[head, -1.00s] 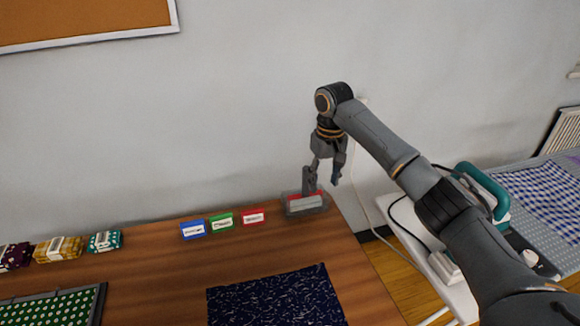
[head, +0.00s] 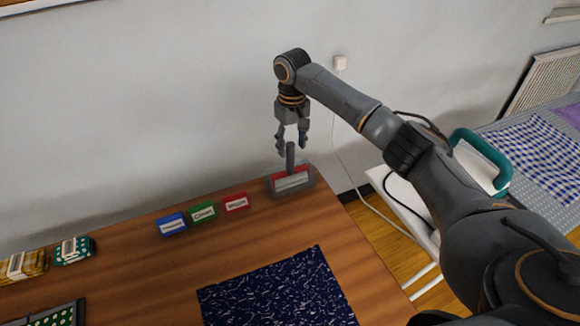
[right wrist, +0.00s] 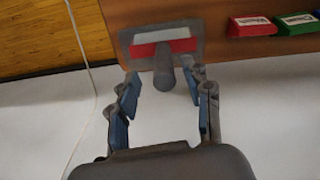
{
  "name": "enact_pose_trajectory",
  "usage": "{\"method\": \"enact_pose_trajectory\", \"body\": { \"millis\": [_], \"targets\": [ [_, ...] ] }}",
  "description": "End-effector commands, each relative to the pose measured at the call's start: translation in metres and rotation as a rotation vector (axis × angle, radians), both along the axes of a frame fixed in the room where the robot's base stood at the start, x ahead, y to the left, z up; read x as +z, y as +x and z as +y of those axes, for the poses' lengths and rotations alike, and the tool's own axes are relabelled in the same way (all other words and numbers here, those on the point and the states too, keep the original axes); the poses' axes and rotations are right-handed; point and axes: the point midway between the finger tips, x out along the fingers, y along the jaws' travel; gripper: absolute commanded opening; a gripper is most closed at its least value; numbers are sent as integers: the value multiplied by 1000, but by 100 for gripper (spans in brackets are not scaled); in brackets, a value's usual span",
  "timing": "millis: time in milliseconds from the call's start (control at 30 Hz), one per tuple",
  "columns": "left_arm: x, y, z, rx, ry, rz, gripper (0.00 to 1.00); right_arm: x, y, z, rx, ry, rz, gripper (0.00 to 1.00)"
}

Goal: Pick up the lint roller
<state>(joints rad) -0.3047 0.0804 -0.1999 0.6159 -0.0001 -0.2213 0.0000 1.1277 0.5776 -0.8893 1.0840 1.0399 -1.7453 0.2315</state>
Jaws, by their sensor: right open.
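The lint roller (head: 290,158) shows as a grey upright handle standing at a grey tray (head: 309,184) with a red and white front, near the table's far right corner. Its roller part cannot be made out. My right gripper (head: 291,146) points down just above it, open, with its fingertips on either side of the handle's top. In the right wrist view the handle (right wrist: 163,76) shows between the fingertips (right wrist: 162,80), with gaps on both sides. My left gripper is not in view.
Blue (head: 171,224), green (head: 202,212) and red (head: 236,202) labelled blocks stand left of the tray. A dark patterned cloth (head: 275,290) lies in front. Fabric bundles (head: 74,250) are at the left. The wall is close behind; a white stand (head: 405,205) is right of the table.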

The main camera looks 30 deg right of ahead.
Motion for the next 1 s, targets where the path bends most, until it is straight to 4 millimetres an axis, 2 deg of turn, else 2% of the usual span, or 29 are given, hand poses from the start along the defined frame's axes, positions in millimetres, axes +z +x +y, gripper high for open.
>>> {"method": "enact_pose_trajectory", "body": {
  "millis": [167, 400, 700, 733, 967, 1000],
  "targets": [
    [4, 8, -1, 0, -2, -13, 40, -14, 0, 2, 0, 0, 4, 50],
    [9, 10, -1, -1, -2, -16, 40, -49, 2, 4, 0, 0, 3, 50],
    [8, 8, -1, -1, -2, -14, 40, -55, 2, 5, 1, -1, 0, 50],
    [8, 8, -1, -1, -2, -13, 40, -55, 2, 4, 1, -1, 0, 48],
    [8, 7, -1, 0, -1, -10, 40, -55, 2, 4, 1, -1, 0, 1],
    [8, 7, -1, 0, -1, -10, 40, -55, 2, 4, 1, -1, 0, 0]
  ]
}}
